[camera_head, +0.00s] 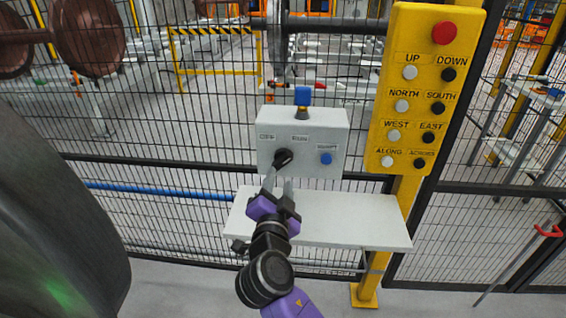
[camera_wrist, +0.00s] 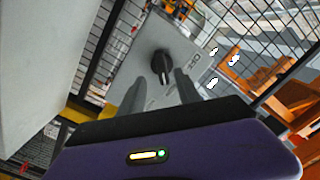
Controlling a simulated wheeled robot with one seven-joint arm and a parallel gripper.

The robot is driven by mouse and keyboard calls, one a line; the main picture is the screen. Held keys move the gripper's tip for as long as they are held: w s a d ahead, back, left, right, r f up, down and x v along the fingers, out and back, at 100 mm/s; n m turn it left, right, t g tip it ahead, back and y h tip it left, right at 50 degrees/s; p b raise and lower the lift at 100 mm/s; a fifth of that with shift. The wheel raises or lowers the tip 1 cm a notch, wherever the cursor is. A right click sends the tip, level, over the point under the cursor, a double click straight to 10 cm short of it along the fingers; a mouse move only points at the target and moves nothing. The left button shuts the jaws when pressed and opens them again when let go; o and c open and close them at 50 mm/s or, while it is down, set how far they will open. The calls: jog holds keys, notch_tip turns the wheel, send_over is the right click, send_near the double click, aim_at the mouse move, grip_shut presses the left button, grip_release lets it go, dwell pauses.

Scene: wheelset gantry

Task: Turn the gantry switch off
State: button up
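The gantry switch is a black rotary knob (camera_head: 283,158) on the front of a light grey control box (camera_head: 333,130). Labels reading OFF and RUN sit above it, left and right; the knob seems to lean towards the RUN side, but its exact setting is hard to tell. My gripper (camera_head: 279,176) is just below and in front of the knob, with its two grey fingers apart. In the wrist view the knob (camera_wrist: 162,66) shows just beyond and between the fingertips (camera_wrist: 159,80). I cannot tell whether either finger touches it.
A blue button (camera_head: 326,158) is right of the knob, and a blue-topped part (camera_head: 303,96) stands on the box. A yellow button panel (camera_head: 420,120) stands to the right. A white shelf (camera_head: 350,220) lies below, with mesh fencing behind.

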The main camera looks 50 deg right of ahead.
aim_at(283, 164)
jog(key=shift+w+d+r+m, duration=0.35)
jog(key=shift+d+r, duration=0.1)
jog(key=shift+d, duration=0.1)
jog(key=p+x, duration=0.2)
jog(key=x, duration=0.4)
jog(key=shift+w+d+f, duration=0.1)
jog(key=shift+w+d, duration=0.1)
jog(key=shift+d, duration=0.15)
grip_shut()
